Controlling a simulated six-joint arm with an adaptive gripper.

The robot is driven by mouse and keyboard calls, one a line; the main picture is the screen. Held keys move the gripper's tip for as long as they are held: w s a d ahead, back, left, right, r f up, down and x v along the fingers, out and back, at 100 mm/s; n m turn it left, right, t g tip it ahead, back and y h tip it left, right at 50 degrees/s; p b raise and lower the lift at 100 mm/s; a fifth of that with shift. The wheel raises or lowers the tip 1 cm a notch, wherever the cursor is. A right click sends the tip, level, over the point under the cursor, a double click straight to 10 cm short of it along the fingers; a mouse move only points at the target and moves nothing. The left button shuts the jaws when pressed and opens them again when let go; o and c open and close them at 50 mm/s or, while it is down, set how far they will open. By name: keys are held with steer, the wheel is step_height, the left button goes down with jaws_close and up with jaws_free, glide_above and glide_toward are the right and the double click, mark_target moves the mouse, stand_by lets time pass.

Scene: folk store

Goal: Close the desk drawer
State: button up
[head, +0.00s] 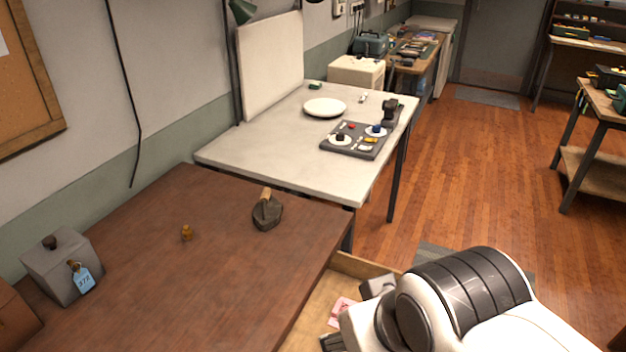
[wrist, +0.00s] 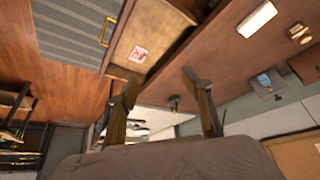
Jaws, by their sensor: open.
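The brown wooden desk (head: 200,225) fills the lower left of the head view. Its drawer (head: 318,305) stands open on the desk's right side, with pale wooden walls and a red and white card (head: 341,310) inside. The wrist view shows the drawer (wrist: 155,30) from above, with the card (wrist: 138,55) in it and a brass-coloured handle (wrist: 106,31) at its outer edge. My gripper (wrist: 159,74) is open and empty, its two fingers apart and appearing over the drawer and desk edge. Contact cannot be told. In the head view my arm hides part of the drawer.
A dark iron-like object (head: 267,212), a small brass piece (head: 186,232) and a grey box with a blue tag (head: 62,266) stand on the desk. A white table (head: 270,150) adjoins behind. A grey striped mat (wrist: 70,35) lies on the open wooden floor beside the drawer.

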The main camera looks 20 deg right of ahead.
jaws_close()
steer(key=w+d+f+m+y, duration=0.1)
steer(key=w+d+f+m, duration=0.2)
steer(key=d+f+m, duration=0.5)
steer(key=w+d+f+m+g+y, duration=0.1)
steer(key=w+d+f+m, duration=0.2)
steer(key=d+f+m, duration=0.5)
steer(key=w+d+f+m+g+y, duration=0.1)
steer(key=w+d+f+m, duration=0.3)
steer(key=d, duration=1.2)
step_height(320, 180, down, 4)
steer(key=m, duration=0.7)
steer(key=shift+f, duration=0.1)
